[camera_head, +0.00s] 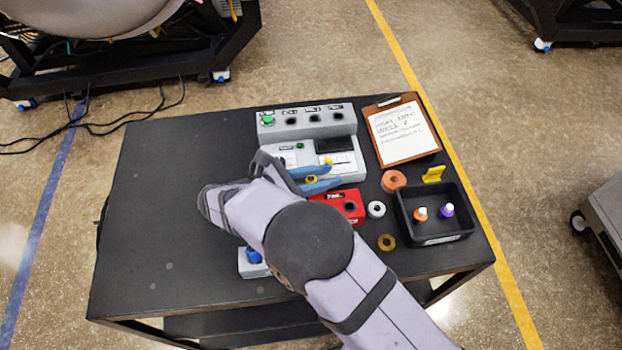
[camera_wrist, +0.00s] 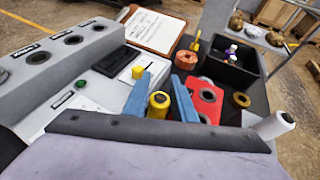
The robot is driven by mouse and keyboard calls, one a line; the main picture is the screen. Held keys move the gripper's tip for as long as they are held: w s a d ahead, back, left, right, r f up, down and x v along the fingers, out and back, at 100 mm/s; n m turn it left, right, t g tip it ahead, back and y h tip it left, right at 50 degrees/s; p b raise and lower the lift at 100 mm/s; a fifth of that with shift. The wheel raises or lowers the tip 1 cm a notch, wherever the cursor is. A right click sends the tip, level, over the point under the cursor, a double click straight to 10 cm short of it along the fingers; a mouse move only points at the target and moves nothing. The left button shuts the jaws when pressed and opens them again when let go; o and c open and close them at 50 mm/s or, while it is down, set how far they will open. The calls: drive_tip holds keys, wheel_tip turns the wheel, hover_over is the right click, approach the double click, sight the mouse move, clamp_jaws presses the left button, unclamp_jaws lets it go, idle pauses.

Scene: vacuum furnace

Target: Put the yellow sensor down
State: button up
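The yellow sensor (camera_wrist: 159,104) is a small yellow cylinder with a dark round top. It sits between the two blue fingers of my gripper (camera_wrist: 160,98), which appear to touch it on both sides. In the head view my gripper (camera_head: 313,180) is above the table between the grey-white control panel (camera_head: 290,158) and the red block (camera_head: 354,206). The yellow sensor (camera_head: 311,179) shows there only as a small spot between the fingers. Its lower end is hidden, so I cannot tell if it touches anything below.
A black tray (camera_head: 437,240) holds an orange-capped and a purple-capped bottle. A clipboard (camera_head: 379,155) lies behind. The table's left side (camera_head: 160,200) is clear.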

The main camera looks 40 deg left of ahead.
drive_tip(key=shift+w+f, duration=0.1)
clamp_jaws()
